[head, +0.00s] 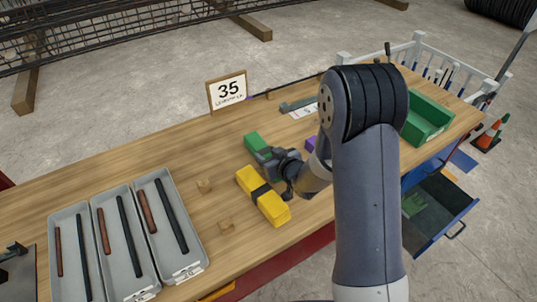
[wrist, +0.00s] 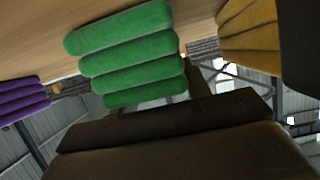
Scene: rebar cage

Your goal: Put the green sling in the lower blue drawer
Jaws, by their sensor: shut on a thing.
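The green sling (head: 256,143) is a thick folded bundle over the wooden bench. Its stacked layers fill the upper middle of the wrist view (wrist: 125,52). My gripper (head: 267,156) is shut on its near end; whether the sling touches the bench is hard to tell. A dark gripper part (wrist: 170,150) covers the lower wrist view. The lower blue drawer (head: 440,212) is pulled open under the bench at the right. Green items (head: 413,205) lie inside it, partly hidden by my arm.
A yellow sling (head: 263,197) with a dark band lies close in front of my gripper. A purple sling (head: 310,144) is partly hidden behind my arm.

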